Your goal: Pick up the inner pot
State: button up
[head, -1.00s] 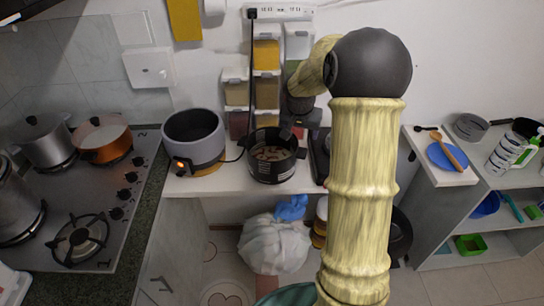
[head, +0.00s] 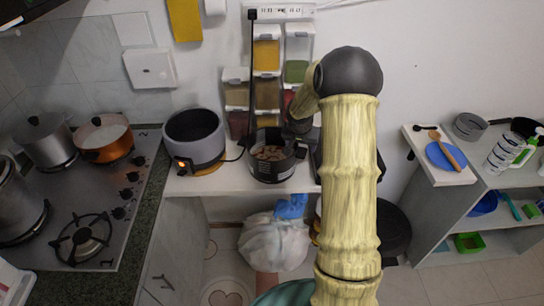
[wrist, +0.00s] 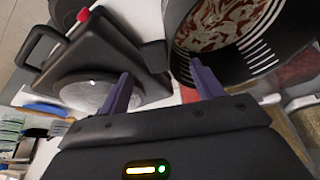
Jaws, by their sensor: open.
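The inner pot (head: 272,174) is black and round, with brown pieces of food inside. It stands upright on the white counter in the head view. It fills the upper right of the wrist view (wrist: 262,62), tilted by the camera angle, with a short black handle at its left. My gripper (wrist: 164,84) is open and empty. Its two fingers point towards the pot, and the handle shows between and just beyond the fingertips. I cannot tell whether they touch. In the head view the gripper is at the pot's right rim, partly hidden by my arm.
A grey cooker (head: 195,145) stands left of the pot. Spice dispensers (head: 266,90) are stacked behind it. A black appliance with a glass lid (wrist: 85,90) lies close on the other side in the wrist view. A stove (head: 120,200) with pots is at far left.

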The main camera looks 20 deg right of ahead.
aim_at(300, 151)
jog(key=x, duration=0.2)
jog(key=p+x, duration=0.1)
jog(key=x, duration=0.2)
jog(key=shift+s+a+f, duration=0.1)
jog(key=shift+a, duration=0.1)
grip_shut()
dwell(0.6)
